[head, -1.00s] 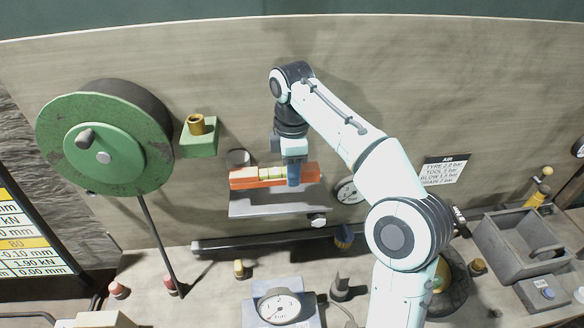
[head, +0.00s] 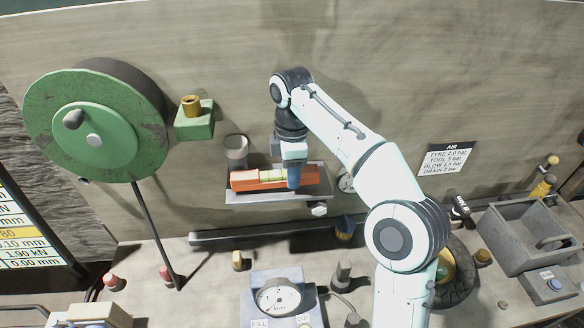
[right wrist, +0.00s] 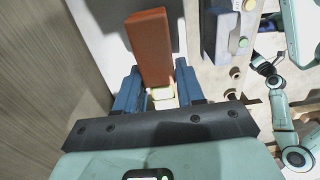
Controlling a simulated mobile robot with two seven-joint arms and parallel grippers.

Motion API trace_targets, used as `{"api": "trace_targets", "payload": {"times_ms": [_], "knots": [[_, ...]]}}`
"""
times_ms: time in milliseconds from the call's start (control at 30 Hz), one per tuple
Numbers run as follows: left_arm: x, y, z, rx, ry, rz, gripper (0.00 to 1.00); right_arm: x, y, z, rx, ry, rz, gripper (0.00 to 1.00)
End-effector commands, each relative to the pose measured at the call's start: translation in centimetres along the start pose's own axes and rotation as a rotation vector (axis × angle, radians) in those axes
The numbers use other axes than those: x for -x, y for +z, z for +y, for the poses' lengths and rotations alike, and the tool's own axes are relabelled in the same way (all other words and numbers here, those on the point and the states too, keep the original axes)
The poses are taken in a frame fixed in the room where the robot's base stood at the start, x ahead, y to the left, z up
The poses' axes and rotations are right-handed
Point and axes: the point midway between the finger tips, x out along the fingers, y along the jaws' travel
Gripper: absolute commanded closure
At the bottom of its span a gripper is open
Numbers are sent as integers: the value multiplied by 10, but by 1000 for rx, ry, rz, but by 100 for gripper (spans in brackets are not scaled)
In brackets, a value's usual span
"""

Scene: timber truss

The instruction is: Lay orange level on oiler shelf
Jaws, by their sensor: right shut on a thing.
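The orange level (head: 245,182) is a long bar with pale vials along its top. My right gripper (head: 293,180) is shut on it toward its right end, from above. In the right wrist view the level (right wrist: 150,45) lies between the two blue fingers (right wrist: 158,90). The oiler shelf (head: 240,197) is a grey ledge on the wall. The level is over it, close to its surface and roughly along its length. I cannot tell whether they touch. My left gripper does not show in the head view.
A grey cylinder (head: 236,152) stands behind the level's left end. A green bracket with a brass cup (head: 193,120) and a large green wheel (head: 95,130) are to the left. A dial gauge (head: 279,297) is on the bench below. A grey bin (head: 523,236) is at right.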

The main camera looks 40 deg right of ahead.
Motion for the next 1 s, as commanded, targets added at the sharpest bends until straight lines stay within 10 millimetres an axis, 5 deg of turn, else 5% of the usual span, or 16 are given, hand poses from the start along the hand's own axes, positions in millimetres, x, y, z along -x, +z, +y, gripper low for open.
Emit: {"api": "trace_targets", "payload": {"times_ms": [967, 1000], "knots": [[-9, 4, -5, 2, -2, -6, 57, -13, 0, 0, 0, 2, 2, 100], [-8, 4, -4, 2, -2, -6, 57, -12, 0, 0, 0, 3, 2, 49]]}}
